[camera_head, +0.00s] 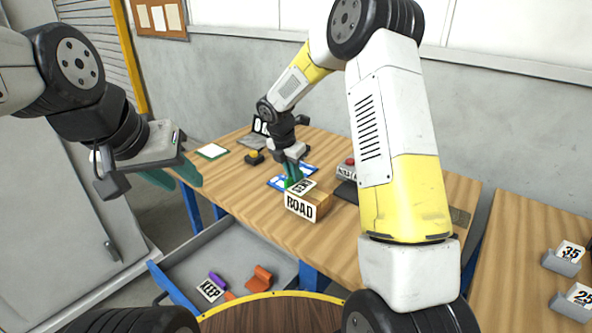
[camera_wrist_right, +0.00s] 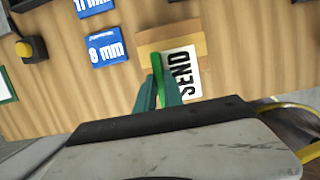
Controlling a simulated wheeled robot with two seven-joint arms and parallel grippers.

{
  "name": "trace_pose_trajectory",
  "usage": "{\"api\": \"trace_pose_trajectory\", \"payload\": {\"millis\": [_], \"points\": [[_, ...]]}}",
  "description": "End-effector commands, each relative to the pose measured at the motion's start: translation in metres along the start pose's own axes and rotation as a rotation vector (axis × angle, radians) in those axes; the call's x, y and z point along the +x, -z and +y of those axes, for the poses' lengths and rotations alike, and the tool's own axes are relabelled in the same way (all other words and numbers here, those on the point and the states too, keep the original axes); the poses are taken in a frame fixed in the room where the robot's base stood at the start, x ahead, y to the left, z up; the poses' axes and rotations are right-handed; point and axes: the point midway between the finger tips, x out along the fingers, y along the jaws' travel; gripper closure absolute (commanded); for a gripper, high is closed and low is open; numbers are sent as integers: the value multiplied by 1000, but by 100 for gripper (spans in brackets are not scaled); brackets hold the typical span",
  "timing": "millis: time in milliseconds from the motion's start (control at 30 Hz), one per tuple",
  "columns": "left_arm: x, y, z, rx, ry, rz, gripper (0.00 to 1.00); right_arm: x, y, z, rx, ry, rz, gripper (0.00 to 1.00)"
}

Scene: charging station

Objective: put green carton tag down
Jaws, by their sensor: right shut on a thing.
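My right gripper (camera_wrist_right: 165,92) is shut on the green stem. The tag (camera_head: 302,186) is over or on top of the brown carton (camera_head: 322,208), which has a ROAD label on its front. I cannot tell whether it touches the carton. The carton also shows behind the tag in the wrist view (camera_wrist_right: 155,42). My left gripper (camera_head: 172,178) is open and empty, left of the table over the floor.
A yellow button (camera_head: 254,157) and a red-button box (camera_head: 347,168) stand on the table (camera_head: 250,195). An open grey drawer (camera_head: 188,262) below holds a KEEP tag and orange pieces.

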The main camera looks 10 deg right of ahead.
Motion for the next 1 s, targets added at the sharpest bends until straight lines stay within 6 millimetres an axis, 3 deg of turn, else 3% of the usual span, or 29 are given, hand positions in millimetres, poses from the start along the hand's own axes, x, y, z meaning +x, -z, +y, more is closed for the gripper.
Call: {"api": "trace_pose_trajectory", "payload": {"millis": [100,300,600,967,1000], "points": [[0,0,0,0,0,0,64,10,-24,-1,3,1,0,100],[0,0,0,0,0,0,64,16,-41,-1,1,0,0,100],[0,0,0,0,0,0,64,48,-31,-1,-1,2,1,100],[0,0,0,0,0,0,64,52,-31,-1,0,1,0,100],[0,0,0,0,0,0,64,52,-31,-1,1,0,0,82]]}}
